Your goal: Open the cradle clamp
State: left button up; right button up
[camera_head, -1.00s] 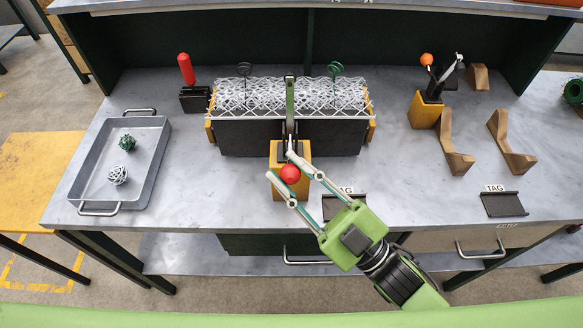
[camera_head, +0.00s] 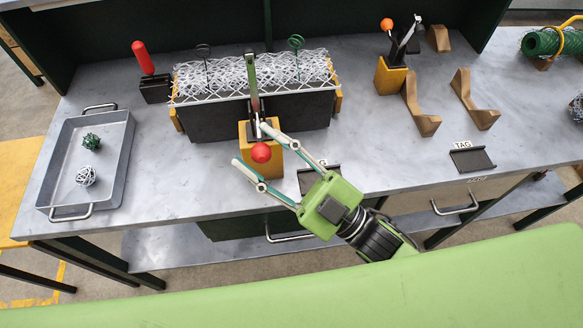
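The cradle clamp (camera_head: 253,88) has a green arm that lies over the white wire mesh (camera_head: 215,77) on a dark cradle (camera_head: 205,122). Its base is a yellow block (camera_head: 270,166) at the cradle's front. A red ball knob (camera_head: 261,152) sits low at the front of this block. My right gripper (camera_head: 250,146) is open, with its two fingers spread on either side of the red knob. I cannot tell whether the upper finger touches the clamp. My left gripper is not in view.
A grey tray (camera_head: 122,165) with two small wire balls stands at the left. A red-handled tool (camera_head: 143,58) is behind it. A second yellow stand with an orange knob (camera_head: 387,25) and tan brackets (camera_head: 420,105) are at the right. A TAG holder (camera_head: 471,160) is near the front edge.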

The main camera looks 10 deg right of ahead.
jog(key=v, duration=1.2)
